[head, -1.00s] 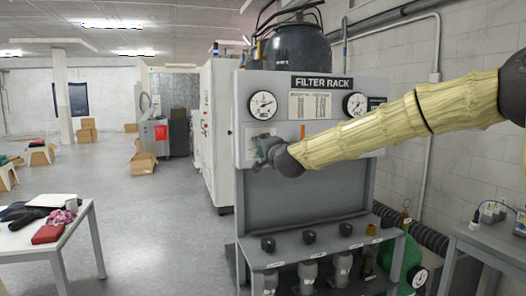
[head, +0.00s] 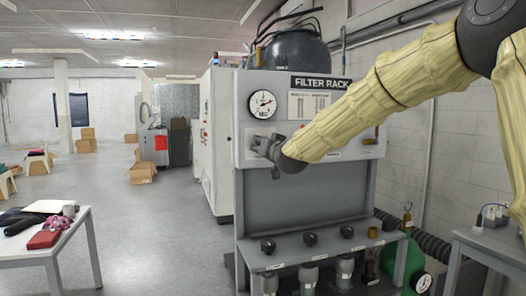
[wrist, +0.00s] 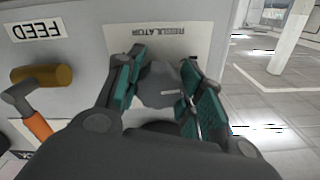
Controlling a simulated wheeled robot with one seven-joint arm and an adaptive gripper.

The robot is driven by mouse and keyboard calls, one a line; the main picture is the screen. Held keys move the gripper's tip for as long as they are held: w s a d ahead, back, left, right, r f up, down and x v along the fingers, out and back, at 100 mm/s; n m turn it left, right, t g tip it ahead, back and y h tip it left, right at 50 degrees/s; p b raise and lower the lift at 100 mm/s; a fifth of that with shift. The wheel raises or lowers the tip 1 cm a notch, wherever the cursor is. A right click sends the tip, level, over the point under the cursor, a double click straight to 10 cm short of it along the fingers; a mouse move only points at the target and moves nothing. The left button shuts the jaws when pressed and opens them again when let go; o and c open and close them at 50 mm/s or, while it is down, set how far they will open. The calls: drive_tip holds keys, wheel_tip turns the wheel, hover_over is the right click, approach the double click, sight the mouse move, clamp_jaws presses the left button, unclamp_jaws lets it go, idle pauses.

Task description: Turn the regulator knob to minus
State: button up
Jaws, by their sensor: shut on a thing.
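The regulator knob (wrist: 158,88) is dark grey and sits on the rack's front beside a pale plate reading REGULATOR (wrist: 160,36), which appears upside down in the wrist view. A short white mark shows on the knob. My gripper (wrist: 166,78) has its teal pads on both sides of the knob and is shut on it. In the head view my gripper (head: 262,147) is at the left of the filter rack panel, below a round gauge (head: 262,104), and hides the knob. No minus sign is legible.
The FEED label (wrist: 35,28), a brass stub (wrist: 42,75) and an orange-handled lever (wrist: 38,124) are left of my gripper in the wrist view. Below the panel is a shelf (head: 290,254) with several black knobs. A white table (head: 75,248) stands front left; open floor lies between.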

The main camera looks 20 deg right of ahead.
drive_tip(key=n+b, duration=0.1)
drive_tip(key=n, duration=0.3)
drive_tip(key=shift+f+b, duration=0.3)
drive_tip(key=shift+b, duration=0.1)
drive_tip(key=shift+n+b, duration=0.6)
drive_tip(key=shift+n, duration=1)
drive_tip(key=shift+d, duration=0.1)
drive_tip(key=o, duration=1)
drive_tip(key=shift+r, duration=0.15)
drive_tip(key=s, duration=0.7)
drive_tip(key=shift+s+d, duration=0.15)
drive_tip(key=shift+s, duration=0.15)
